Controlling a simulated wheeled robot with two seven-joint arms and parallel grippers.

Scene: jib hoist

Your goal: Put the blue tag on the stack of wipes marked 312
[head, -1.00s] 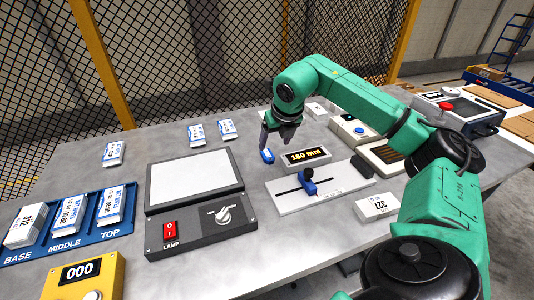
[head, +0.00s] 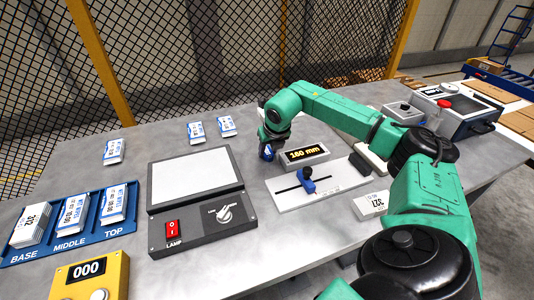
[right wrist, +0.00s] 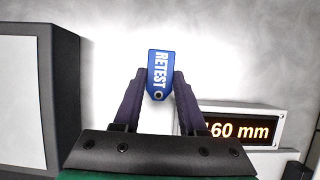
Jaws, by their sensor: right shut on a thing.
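The blue tag, printed RETEST, shows in the right wrist view (right wrist: 159,72) between the two fingers of my right gripper (right wrist: 155,90). In the head view the blue tag (head: 268,154) is partly hidden by my right gripper (head: 267,147), which is shut on it just left of the 160 mm display. The white stack of wipes marked 312 (head: 31,223) lies in the BASE slot of the blue rack at the far left. Another white stack, marked 321 (head: 373,204), lies on the table at the right, near my right arm. My left gripper is not in view.
The blue rack (head: 62,246) also holds packs in MIDDLE and TOP. A light box (head: 197,174) with a lamp switch stands between rack and right gripper. A yellow counter (head: 112,274) reads 000. Three loose packs lie behind. A length gauge (head: 318,186) stands at right.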

